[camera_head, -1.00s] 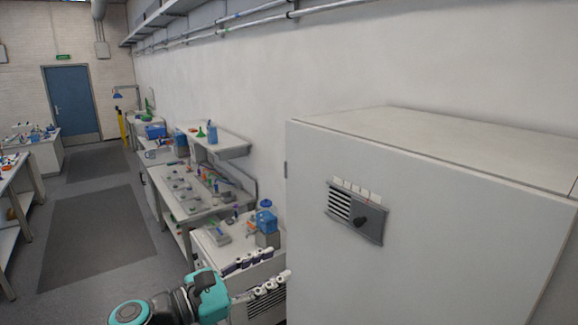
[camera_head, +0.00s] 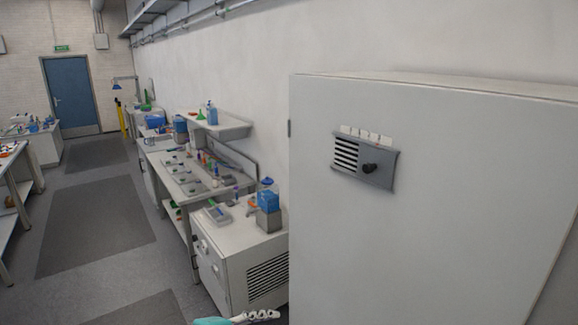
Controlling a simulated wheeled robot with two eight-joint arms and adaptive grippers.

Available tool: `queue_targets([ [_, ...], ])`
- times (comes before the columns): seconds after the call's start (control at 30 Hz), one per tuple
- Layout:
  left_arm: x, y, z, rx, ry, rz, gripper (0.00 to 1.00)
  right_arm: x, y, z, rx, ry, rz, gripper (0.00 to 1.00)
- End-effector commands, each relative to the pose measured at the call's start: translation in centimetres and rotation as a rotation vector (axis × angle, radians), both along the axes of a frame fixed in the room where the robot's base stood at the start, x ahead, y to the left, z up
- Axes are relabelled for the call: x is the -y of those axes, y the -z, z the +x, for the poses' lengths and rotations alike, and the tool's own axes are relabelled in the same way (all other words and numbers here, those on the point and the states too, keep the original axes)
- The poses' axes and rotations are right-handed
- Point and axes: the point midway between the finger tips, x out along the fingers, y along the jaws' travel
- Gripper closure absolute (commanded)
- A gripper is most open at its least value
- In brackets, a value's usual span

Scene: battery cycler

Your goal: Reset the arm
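A part of my arm, teal and white, shows at the bottom edge of the head view, left of the large white cabinet (camera_head: 420,230). Only a small piece of it is in the picture.
A low white cabinet (camera_head: 215,275) with a side vent stands left of the large one, with a blue-topped container (camera_head: 268,200) on it. Benches (camera_head: 185,185) with labware line the wall behind. The aisle floor (camera_head: 95,235) at the left is clear.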

Motion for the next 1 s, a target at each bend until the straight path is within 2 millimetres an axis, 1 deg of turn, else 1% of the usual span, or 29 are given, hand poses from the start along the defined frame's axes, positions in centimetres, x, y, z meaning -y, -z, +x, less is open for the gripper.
queue_targets([
  [0.03,-0.4,5.1,-0.9,0.034,0.032,0.102,0.58,0.0,3.7,0.0,0.000,0.000,0.000,0.20],
  [0.07,-0.8,7.1,-1.3,0.056,0.056,0.170,0.58,0.0,4.8,0.0,0.000,0.000,0.000,0.20],
  [0.1,-1.5,9.7,-1.9,0.085,0.086,0.261,0.58,0.0,6.2,0.0,0.000,0.000,0.000,0.20],
  [0.17,-2.5,13.4,-2.8,0.129,0.138,0.397,0.58,0.0,8.4,0.0,0.000,0.000,0.000,0.20],
  [0.2,-3.2,15.8,-3.3,0.155,0.176,0.486,0.58,0.0,9.8,0.0,0.000,0.000,0.000,0.20],
  [0.27,-4.4,19.4,-4.1,0.195,0.236,0.621,0.58,0.0,12.0,0.0,0.000,0.000,0.000,0.20],
  [0.3,-5.3,21.6,-4.6,0.221,0.279,0.710,0.58,0.0,13.4,0.0,0.000,0.000,0.000,0.20],
  [0.37,-6.6,24.8,-5.3,0.258,0.347,0.843,0.58,0.0,15.5,0.0,0.000,0.000,0.000,0.20],
  [0.4,-7.5,26.8,-5.8,0.278,0.393,0.928,0.58,0.0,16.9,0.0,0.000,0.000,0.000,0.20],
  [0.5,-9.7,31.0,-6.7,0.326,0.506,1.120,0.58,0.0,19.8,0.0,0.000,0.000,0.000,0.20],
  [0.6,-11.4,33.8,-7.3,0.357,0.603,1.270,0.58,0.0,21.9,0.0,0.000,0.000,0.000,0.20],
  [0.7,-12.6,35.3,-7.7,0.375,0.669,1.368,0.58,0.0,23.0,0.0,0.000,0.000,0.000,0.20],
  [0.8,-13.2,35.7,-7.8,0.383,0.703,1.417,0.58,0.0,23.4,0.0,0.000,0.000,0.000,0.20],
  [1.0,-13.3,35.5,-7.9,0.385,0.712,1.430,0.58,0.0,23.2,0.0,0.000,0.000,0.000,0.20],
])
